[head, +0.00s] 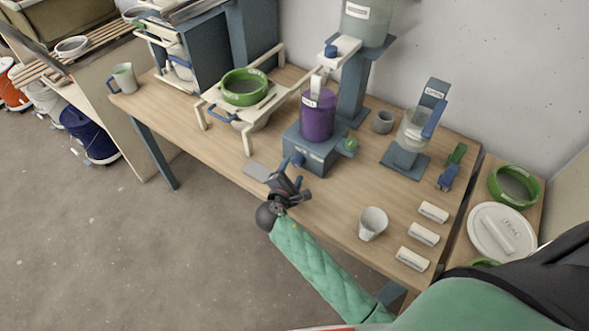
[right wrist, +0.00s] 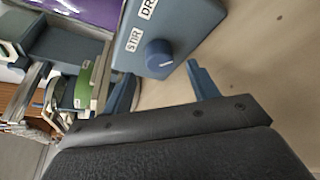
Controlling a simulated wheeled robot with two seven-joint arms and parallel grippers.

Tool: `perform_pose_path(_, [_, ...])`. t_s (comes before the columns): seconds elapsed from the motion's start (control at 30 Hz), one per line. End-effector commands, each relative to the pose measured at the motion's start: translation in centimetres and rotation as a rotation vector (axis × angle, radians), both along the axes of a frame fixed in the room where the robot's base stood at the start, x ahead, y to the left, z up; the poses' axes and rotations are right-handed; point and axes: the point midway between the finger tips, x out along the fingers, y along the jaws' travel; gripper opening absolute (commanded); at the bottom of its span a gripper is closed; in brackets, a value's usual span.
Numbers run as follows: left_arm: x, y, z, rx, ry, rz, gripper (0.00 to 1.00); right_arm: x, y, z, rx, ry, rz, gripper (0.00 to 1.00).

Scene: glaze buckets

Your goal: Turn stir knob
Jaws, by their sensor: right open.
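The stir knob (right wrist: 159,54) is a round blue knob with a pale mark. It sits on the front of a blue box (right wrist: 190,22) labelled STIR. In the head view the blue box (head: 312,153) stands on the table under a purple container (head: 318,117), and the knob (head: 297,159) shows at its front left. My right gripper (head: 293,182) is close in front of the knob. In the right wrist view its two blue fingers (right wrist: 160,85) are apart, one on each side below the knob, with nothing between them. No contact with the knob shows. My left gripper is out of view.
A grey plate (head: 257,171) lies left of my gripper. A white cup (head: 372,223) and several white labelled blocks (head: 423,234) are at the right. A frame holds a green-rimmed sieve (head: 245,87) at the left. A stand with a clear jar (head: 413,133) is behind right.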

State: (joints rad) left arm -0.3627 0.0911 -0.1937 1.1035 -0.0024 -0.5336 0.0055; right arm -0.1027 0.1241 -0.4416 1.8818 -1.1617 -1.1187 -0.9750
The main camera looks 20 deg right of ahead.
Motion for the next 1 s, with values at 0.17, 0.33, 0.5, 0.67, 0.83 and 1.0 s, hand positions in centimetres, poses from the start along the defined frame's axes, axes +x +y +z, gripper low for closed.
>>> perform_pose_path(0.17, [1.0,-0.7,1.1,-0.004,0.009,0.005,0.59,-1.8,1.2,0.2,0.003,0.001,0.0,0.59])
perform_pose_path(0.33, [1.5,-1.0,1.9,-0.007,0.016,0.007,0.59,-2.7,1.8,0.6,0.001,0.001,0.0,0.59])
perform_pose_path(0.5, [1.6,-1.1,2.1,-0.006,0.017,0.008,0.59,-2.8,1.9,0.8,0.0,0.001,0.0,0.59])
perform_pose_path(0.67, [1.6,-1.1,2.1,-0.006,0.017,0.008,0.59,-2.8,1.9,0.8,0.0,0.001,0.0,0.59])
perform_pose_path(0.83, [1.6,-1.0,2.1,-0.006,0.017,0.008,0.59,-2.8,1.9,0.8,0.0,0.001,0.0,0.59])
perform_pose_path(1.0, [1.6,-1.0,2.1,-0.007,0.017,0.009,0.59,-2.8,1.9,0.8,0.0,0.001,-0.001,0.59])
